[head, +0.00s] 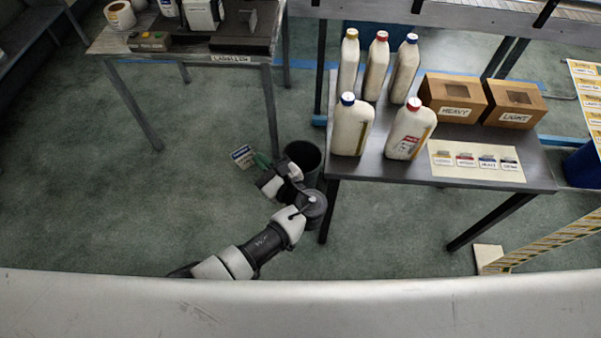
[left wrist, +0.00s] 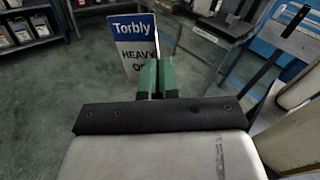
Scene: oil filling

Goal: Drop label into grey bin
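My left gripper (head: 261,161) is shut on a label (head: 243,156), a small white card with a blue top. In the left wrist view the label (left wrist: 134,45) reads "Torbly" and "HEAVY", with more text partly covered by the green fingertips (left wrist: 157,78) at its lower edge. A dark grey bin (head: 316,164) stands on the floor by the bottle table, partly hidden behind my left wrist. The label is to the left of the bin's opening, not over it. My right gripper is in neither view.
A table (head: 360,168) at right bears several white bottles, two brown boxes marked HEAVY (head: 454,98) and LIGHT (head: 513,102), and a label sheet (head: 475,161). A labelling table (head: 110,44) stands at upper left. The floor at left is clear.

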